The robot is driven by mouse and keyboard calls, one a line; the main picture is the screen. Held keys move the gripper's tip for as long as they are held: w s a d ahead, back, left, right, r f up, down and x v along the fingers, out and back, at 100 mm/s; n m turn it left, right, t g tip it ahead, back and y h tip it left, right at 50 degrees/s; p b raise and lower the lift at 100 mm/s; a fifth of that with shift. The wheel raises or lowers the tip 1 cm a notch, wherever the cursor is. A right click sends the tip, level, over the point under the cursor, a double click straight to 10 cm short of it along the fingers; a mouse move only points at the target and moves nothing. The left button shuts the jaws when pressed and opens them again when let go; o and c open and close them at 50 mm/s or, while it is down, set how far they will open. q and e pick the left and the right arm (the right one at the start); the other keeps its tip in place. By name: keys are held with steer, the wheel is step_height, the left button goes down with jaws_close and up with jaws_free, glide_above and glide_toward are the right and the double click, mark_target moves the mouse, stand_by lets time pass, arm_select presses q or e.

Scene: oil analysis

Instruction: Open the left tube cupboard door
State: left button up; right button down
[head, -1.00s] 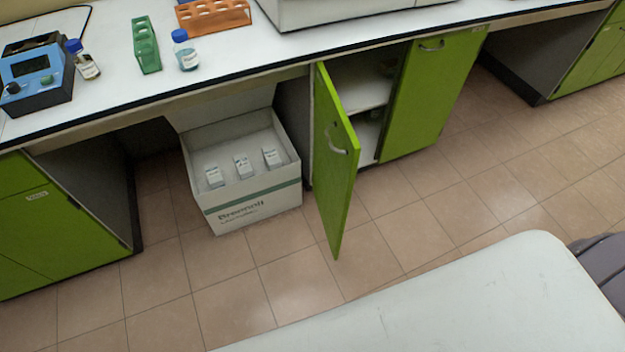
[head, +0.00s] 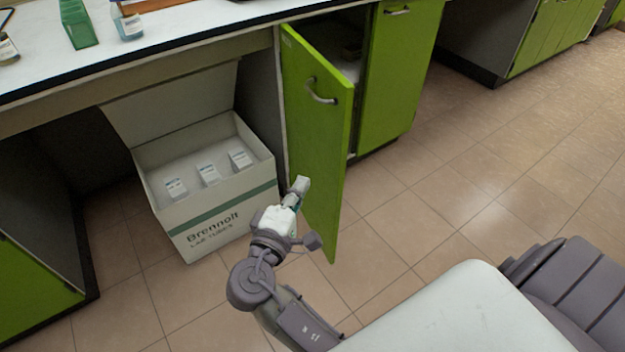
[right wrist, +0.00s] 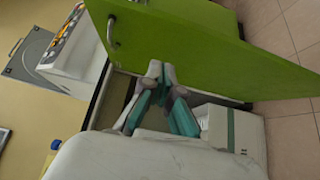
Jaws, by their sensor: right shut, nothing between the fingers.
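The left tube cupboard door (head: 312,140) is green and stands ajar, swung outward, with a curved metal handle (head: 320,93) high on its face. Dark cupboard interior shows behind its free edge. My right gripper (head: 302,184) is shut and empty, at the lower part of the door's outer face, well below the handle. In the right wrist view the closed fingertips (right wrist: 161,70) are at or close to the door (right wrist: 215,45); I cannot tell if they touch. The handle (right wrist: 111,31) shows there too. My left gripper is out of view.
The right cupboard door (head: 402,75) is shut beside the open one. An open white box of lab tubes (head: 220,222) stands on the floor left of the door, close to my right arm. The tiled floor (head: 440,190) to the right is free.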

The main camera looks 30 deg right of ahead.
mark_target(337, 142)
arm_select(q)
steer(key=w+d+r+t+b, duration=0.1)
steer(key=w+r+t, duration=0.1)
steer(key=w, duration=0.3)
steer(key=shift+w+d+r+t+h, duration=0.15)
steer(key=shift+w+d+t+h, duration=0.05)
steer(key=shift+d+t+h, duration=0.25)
arm_select(e)
steer(key=shift+s+d+x, duration=0.3)
steer(key=shift+s+x, duration=0.05)
steer(key=shift+x, duration=1.6)
steer(key=shift+s+d+x, duration=0.3)
steer(key=shift+s+x, duration=0.05)
steer(key=shift+x, duration=1.65)
steer(key=shift+s+d+x, duration=0.3)
steer(key=shift+s+x, duration=0.05)
steer(key=shift+x, duration=1.6)
steer(key=shift+f, duration=0.1)
